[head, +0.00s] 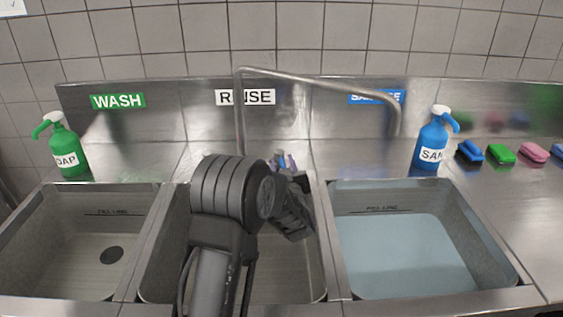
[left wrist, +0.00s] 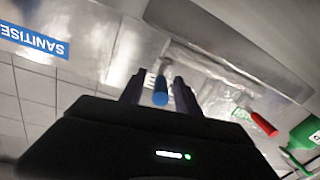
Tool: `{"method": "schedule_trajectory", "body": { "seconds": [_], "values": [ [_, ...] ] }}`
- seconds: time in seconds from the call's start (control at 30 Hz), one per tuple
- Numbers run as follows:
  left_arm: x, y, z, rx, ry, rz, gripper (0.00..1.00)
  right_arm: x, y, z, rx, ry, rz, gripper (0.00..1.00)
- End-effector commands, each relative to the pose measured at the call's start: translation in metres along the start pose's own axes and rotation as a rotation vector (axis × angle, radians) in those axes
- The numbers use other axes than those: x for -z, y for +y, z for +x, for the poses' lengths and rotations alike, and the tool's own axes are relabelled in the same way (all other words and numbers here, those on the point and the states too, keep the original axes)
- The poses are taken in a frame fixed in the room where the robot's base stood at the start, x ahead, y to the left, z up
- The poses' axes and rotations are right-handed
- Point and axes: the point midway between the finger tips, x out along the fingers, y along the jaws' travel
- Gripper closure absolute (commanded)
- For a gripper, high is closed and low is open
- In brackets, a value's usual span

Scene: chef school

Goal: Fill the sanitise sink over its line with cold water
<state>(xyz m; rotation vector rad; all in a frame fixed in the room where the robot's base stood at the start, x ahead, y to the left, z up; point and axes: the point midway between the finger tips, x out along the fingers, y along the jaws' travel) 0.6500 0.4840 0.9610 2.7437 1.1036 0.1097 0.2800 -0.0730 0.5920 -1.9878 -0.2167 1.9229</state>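The sanitise sink (head: 497,255) is on the right in the head view, with pale blue water (head: 410,258) in it. Its fill line (head: 389,209) shows on the back wall, just above the water's far edge. The spout (head: 396,115) points down over this sink; I see no stream from it. My left gripper (head: 288,172) is behind the rinse sink, mostly hidden by my arm. In the left wrist view its fingers stand apart on either side of the blue tap handle (left wrist: 160,92), with gaps showing. The red tap handle (left wrist: 264,124) is to the right. My right gripper is out of view.
The wash sink (head: 45,240) on the left looks empty, and the rinse sink (head: 170,250) lies under my arm. A green soap bottle (head: 68,150) and a blue sanitiser bottle (head: 431,143) stand on the back ledge. Several sponges (head: 501,154) lie at the right.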

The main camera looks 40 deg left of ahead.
Motion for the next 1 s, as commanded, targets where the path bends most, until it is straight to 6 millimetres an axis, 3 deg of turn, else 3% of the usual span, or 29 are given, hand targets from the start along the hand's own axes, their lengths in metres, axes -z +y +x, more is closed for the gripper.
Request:
{"method": "schedule_trajectory", "body": {
  "seconds": [0.3,0.63,1.0],
  "values": [
    [-0.001,0.001,-0.048,-0.002,-0.001,-0.002,0.61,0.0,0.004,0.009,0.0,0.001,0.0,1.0],
    [0.0,0.001,-0.054,-0.001,-0.001,-0.001,0.61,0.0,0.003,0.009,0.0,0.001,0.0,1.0],
    [0.006,0.002,-0.054,-0.001,0.0,-0.002,0.91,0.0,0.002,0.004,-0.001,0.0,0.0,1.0]
  ]
}}
